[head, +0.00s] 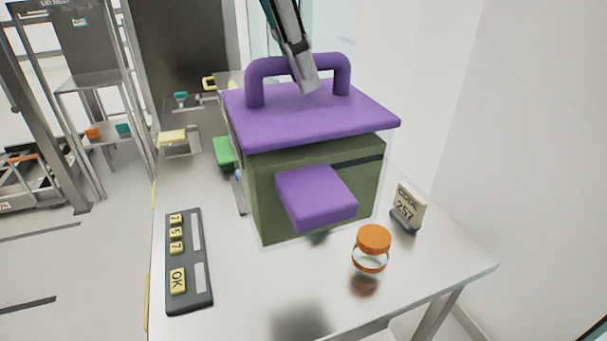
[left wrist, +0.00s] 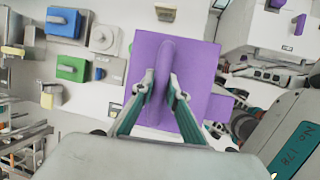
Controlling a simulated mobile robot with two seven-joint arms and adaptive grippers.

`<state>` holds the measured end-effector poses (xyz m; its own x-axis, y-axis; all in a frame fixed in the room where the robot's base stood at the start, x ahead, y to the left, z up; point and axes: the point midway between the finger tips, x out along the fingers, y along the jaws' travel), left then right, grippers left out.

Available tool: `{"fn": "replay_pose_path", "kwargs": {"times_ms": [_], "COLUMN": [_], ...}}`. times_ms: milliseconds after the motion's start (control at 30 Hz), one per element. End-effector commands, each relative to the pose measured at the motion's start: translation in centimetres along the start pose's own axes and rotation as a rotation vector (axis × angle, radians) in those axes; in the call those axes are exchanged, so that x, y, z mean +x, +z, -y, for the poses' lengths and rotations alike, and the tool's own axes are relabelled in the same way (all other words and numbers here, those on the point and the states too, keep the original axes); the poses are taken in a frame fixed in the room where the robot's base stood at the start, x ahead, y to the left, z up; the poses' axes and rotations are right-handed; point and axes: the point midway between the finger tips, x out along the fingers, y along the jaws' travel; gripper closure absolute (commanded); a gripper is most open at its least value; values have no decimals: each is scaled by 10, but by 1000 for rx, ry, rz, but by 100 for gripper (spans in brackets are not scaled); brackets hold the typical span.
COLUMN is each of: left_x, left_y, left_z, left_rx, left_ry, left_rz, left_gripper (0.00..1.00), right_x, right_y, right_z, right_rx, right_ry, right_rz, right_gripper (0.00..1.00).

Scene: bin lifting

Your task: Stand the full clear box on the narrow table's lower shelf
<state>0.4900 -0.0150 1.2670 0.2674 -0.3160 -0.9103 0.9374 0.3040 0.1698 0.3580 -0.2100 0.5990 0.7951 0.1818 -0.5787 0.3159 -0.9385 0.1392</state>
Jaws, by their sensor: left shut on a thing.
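The clear box (head: 383,185) stands at the middle of the metal table, with an olive-green filling inside its see-through walls. A purple lid (head: 318,118) with an arched handle (head: 255,85) covers it, and a purple block (head: 315,197) sticks out at its front. My left gripper (head: 308,84) comes from above and is shut on the handle. In the left wrist view, the fingers of my left gripper (left wrist: 162,82) lie on both sides of the handle above the lid (left wrist: 200,75). I cannot tell whether the box bottom touches the table. My right gripper is not in view.
On the table (head: 230,310) are a dark keypad (head: 190,262), an orange-capped jar (head: 372,250), a code sign (head: 408,208) and a green block (head: 223,152). A metal rack (head: 88,82) stands at the far left. A white wall is close on the right.

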Motion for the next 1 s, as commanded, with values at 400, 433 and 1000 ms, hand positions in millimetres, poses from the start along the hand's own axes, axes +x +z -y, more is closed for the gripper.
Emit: {"fn": "replay_pose_path", "kwargs": {"times_ms": [400,433,1000], "left_x": [42,48,136], "left_y": [-18,-20,-56], "left_z": [7,8,25], "left_rx": [1,0,0], "left_ry": [-2,-1,2], "left_rz": [3,3,5], "left_gripper": [100,100,100], "right_x": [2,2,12], "right_y": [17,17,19], "right_z": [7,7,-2], "right_rx": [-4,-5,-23], "right_ry": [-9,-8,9], "right_rz": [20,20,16], "right_gripper": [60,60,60]}}
